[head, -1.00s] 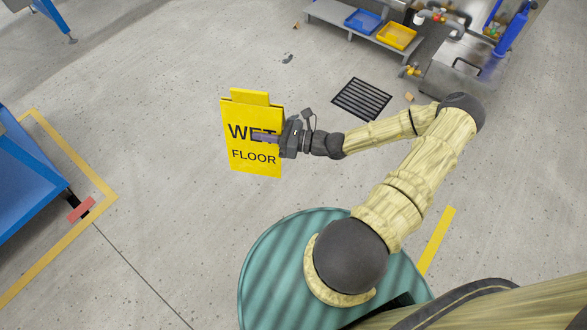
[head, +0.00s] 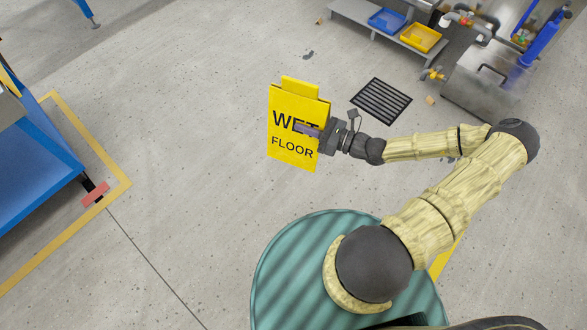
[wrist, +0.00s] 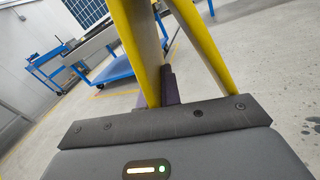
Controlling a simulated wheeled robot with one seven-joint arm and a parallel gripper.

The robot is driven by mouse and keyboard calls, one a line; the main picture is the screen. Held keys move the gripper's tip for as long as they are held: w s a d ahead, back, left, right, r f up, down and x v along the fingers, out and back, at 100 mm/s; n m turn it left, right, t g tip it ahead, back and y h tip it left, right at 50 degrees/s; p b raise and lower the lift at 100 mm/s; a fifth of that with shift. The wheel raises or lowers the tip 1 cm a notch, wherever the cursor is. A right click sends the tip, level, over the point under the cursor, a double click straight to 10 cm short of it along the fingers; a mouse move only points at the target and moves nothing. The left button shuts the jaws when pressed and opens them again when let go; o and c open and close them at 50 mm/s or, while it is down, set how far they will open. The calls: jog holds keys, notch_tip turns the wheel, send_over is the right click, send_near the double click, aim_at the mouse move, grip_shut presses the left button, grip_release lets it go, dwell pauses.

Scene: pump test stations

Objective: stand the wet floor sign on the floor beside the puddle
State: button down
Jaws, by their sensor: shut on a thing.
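The yellow wet floor sign (head: 292,149) is held up in front of me in the head view, its face reading "WET FLOOR". It appears clear of the floor and slightly tilted. My gripper (head: 308,129) is shut on the sign from its right side, a finger lying across the front panel. In the wrist view the sign's two yellow panels (wrist: 132,40) spread apart on either side of a dark finger of my gripper (wrist: 170,88).
A black floor grate (head: 381,100) lies right of the sign. A low bench (head: 360,32) with a blue bin (head: 387,20) and a yellow bin (head: 420,38) stands behind, near pump equipment (head: 485,80). A blue cart (head: 45,170) is at left. Floor around the sign is open.

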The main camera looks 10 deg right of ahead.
jog(key=w+f+m+t+h+b, duration=0.1)
jog(key=w+f+b, duration=0.3)
jog(key=f, duration=0.4)
jog(key=w+f+m+t+h+b, duration=0.1)
jog(key=w+f+b, duration=0.3)
jog(key=f, duration=0.5)
jog(key=w+f+m+t+h+b, duration=0.1)
jog(key=w+f+b, duration=0.3)
jog(key=f, duration=0.5)
jog(key=shift+w+m+t+h+b, duration=0.25)
jog(key=shift+t+h+b, duration=0.25)
jog(key=shift+b, duration=0.55)
jog(key=shift+a, duration=0.15)
notch_tip(320, 180, down, 6)
jog(key=b, duration=0.4)
notch_tip(320, 180, down, 4)
jog(key=b, duration=0.3)
